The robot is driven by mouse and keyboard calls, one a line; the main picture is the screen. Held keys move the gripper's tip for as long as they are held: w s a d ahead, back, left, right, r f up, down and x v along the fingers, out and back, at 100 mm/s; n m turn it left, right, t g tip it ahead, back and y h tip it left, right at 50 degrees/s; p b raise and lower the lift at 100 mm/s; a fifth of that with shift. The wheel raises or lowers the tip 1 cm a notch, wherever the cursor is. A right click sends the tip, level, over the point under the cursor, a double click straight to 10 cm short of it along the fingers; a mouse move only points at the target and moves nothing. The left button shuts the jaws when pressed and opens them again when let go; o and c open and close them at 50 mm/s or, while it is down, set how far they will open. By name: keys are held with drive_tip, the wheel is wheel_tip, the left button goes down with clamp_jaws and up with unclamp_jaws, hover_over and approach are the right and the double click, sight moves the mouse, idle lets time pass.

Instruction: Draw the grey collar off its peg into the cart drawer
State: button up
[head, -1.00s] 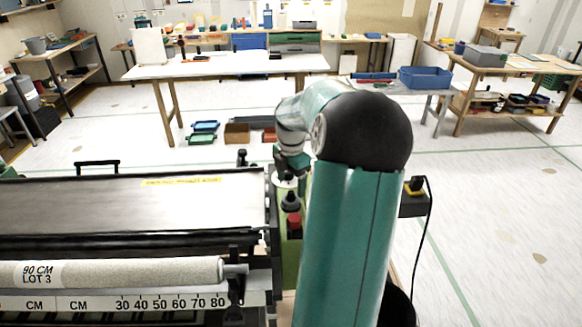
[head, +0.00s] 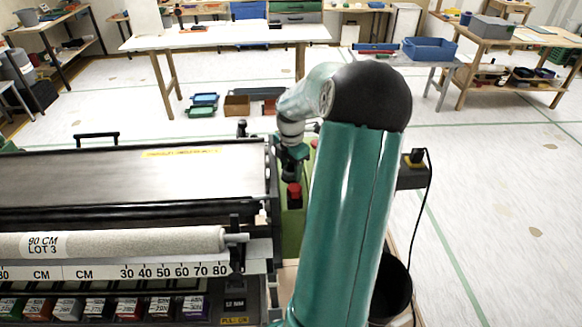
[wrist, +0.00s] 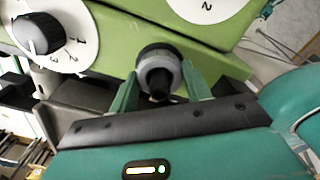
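In the wrist view, the grey collar (wrist: 160,74) sits on its peg at the green machine side, with a dark ring behind it and a dark centre. My gripper (wrist: 161,76) is open, its two green fingers on either side of the collar. Any contact is hard to make out. In the head view my gripper (head: 292,168) is at the right end of the machine, and the collar is hidden there. A dark drawer front (head: 235,303) labelled "52 MM" and "PULL ON" shows at the bottom; I cannot tell whether it is the cart drawer.
A red knob (head: 293,193) stands on the green housing, close to my arm. White dials (wrist: 45,40) flank the collar in the wrist view. A paper roll (head: 130,242) and several coloured boxes (head: 113,308) lie left.

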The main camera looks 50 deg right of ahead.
drive_tip(key=shift+o, duration=1.4)
drive_tip(key=c, duration=0.4)
drive_tip(key=shift+r, duration=3.4)
drive_tip(key=shift+r, duration=2)
